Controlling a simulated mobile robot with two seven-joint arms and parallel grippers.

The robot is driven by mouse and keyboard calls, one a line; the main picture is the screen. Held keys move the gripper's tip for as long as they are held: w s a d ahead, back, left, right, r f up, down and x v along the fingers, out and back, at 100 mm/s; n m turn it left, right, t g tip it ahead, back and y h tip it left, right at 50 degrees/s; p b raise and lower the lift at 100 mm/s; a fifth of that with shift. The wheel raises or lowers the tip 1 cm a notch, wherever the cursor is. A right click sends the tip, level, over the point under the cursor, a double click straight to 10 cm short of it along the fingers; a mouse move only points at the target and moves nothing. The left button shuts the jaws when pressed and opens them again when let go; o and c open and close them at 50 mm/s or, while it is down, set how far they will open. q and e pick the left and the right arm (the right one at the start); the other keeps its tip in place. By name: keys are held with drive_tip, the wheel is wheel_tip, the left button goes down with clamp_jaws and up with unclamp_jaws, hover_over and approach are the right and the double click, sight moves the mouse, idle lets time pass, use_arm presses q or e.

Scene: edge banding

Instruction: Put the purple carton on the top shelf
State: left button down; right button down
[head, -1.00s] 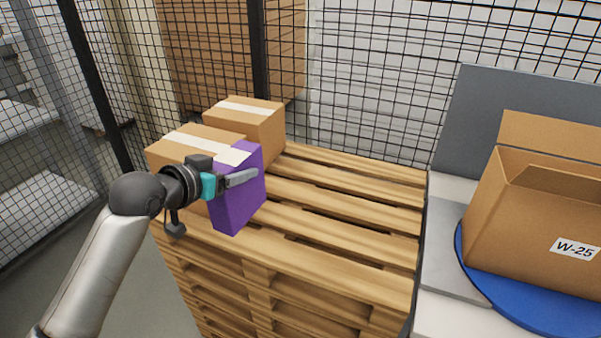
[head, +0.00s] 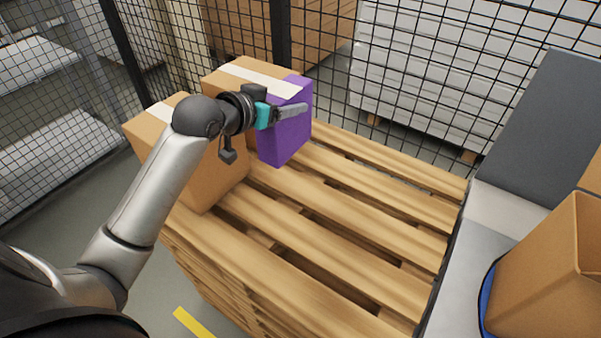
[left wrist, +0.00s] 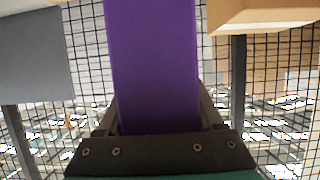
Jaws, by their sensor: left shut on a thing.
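The purple carton (head: 287,129) is a tall box in the upper middle of the head view, in front of a brown carton on the pallet stack. My left gripper (head: 290,110) is shut on it, with one finger lying across its near side. In the left wrist view the purple carton (left wrist: 152,65) fills the middle between the fingers of my left gripper (left wrist: 158,120). Whether its base touches the pallet is hard to tell. My right gripper is not in view. I see no top shelf that I can be sure of.
Brown taped cartons (head: 235,82) stand on the left of the wooden pallet stack (head: 330,235), whose right side is bare. Black mesh fence (head: 405,75) runs behind. An open brown box (head: 545,275) stands on a blue disc (head: 487,300) at the right.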

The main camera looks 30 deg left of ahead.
use_arm(q)
wheel_tip(320, 180, down, 18)
drive_tip(key=b, duration=0.3)
drive_tip(key=shift+s+f+b, duration=0.15)
drive_tip(key=shift+f+b, duration=0.05)
drive_tip(key=shift+b, duration=0.1)
drive_tip(key=shift+f, duration=0.1)
drive_tip(key=shift+c, duration=2.4)
unclamp_jaws()
drive_tip(key=shift+f, duration=0.15)
drive_tip(key=o, duration=0.5)
drive_tip(key=shift+c, duration=0.2)
